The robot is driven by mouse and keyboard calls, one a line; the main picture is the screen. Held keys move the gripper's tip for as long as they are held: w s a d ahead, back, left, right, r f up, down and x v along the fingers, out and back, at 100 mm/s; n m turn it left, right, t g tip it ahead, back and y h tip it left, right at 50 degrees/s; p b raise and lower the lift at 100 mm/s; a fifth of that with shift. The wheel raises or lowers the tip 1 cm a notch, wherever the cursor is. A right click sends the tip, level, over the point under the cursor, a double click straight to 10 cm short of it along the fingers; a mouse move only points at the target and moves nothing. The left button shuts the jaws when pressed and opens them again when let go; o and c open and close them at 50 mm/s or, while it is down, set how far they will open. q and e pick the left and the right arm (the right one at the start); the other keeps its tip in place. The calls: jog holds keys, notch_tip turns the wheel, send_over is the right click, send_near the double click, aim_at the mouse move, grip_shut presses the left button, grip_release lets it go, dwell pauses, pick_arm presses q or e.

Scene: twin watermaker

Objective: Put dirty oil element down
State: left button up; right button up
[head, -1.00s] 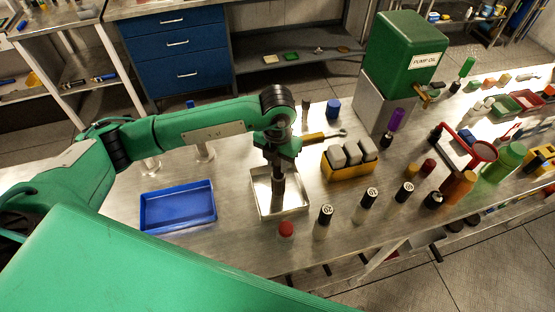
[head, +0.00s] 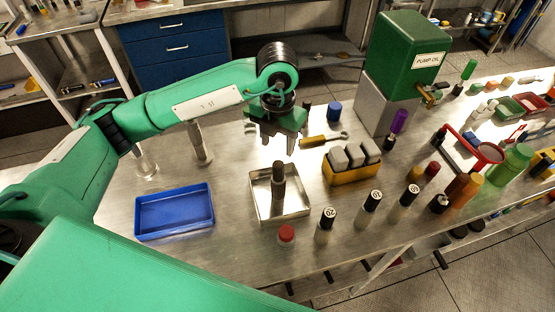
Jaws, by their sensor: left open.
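The dirty oil element (head: 279,180), a dark brown cylinder, stands upright in the square metal tray (head: 259,207) on the steel bench. My left gripper (head: 277,148) is above and behind it, open and empty, with its fingers pointing down and apart from the element. My right gripper is not in view.
A blue tray (head: 175,212) lies to the left. A red-capped jar (head: 286,234) and several numbered bottles (head: 325,226) stand in front and to the right. A yellow holder with grey blocks (head: 352,172) and a green pump oil tank (head: 408,55) are to the right.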

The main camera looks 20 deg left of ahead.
pick_arm(q)
jog(key=shift+r+b, duration=0.4)
jog(key=shift+r, duration=1.5)
